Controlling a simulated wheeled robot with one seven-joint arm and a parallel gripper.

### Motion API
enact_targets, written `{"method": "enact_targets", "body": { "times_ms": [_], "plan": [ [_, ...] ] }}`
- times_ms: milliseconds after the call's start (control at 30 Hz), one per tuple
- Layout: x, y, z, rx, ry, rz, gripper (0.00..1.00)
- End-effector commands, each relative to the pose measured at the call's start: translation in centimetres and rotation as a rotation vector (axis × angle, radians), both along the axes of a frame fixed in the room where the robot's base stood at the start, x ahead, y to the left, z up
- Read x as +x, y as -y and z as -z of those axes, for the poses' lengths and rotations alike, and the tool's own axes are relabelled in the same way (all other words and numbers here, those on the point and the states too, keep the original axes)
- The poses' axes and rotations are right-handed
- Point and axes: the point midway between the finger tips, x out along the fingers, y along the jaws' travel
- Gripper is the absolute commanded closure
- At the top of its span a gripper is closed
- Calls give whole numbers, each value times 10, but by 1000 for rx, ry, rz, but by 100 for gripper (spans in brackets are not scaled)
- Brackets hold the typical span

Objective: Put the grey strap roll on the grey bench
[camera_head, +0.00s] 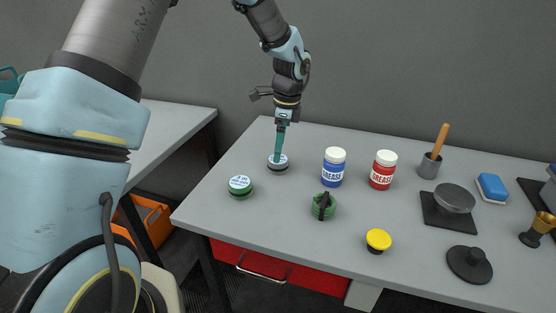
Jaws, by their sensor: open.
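A small round roll with a dark grey side and a pale printed top, which I take for the grey strap roll (278,168), lies flat near the back left of the grey bench (300,230). My gripper (279,157) points down right over it, with its teal fingers at the roll's top. The jaws are open; only one finger shows clearly, and I cannot tell whether it touches the roll. A second grey-topped bench (175,130) stands to the left, partly hidden by my arm. A green roll with a similar label (240,187) lies in front and to the left of the grey one.
A blue grease jar (333,168) and a red grease jar (383,171) stand right of my gripper. A green object with a black handle (323,206) and a yellow knob (377,240) are nearer. Several other items crowd the right. A gap separates the two benches; an orange crate (150,215) sits below.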

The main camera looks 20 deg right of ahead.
Motion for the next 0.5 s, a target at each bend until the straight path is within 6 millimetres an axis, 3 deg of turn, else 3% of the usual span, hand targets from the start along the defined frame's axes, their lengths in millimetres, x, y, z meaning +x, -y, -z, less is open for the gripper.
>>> {"method": "enact_targets", "body": {
  "times_ms": [233, 500],
  "plan": [
    [-3, 5, -47, -2, 2, 0, 0],
    [-5, 7, -69, 1, -1, 0, 0]
  ]
}}
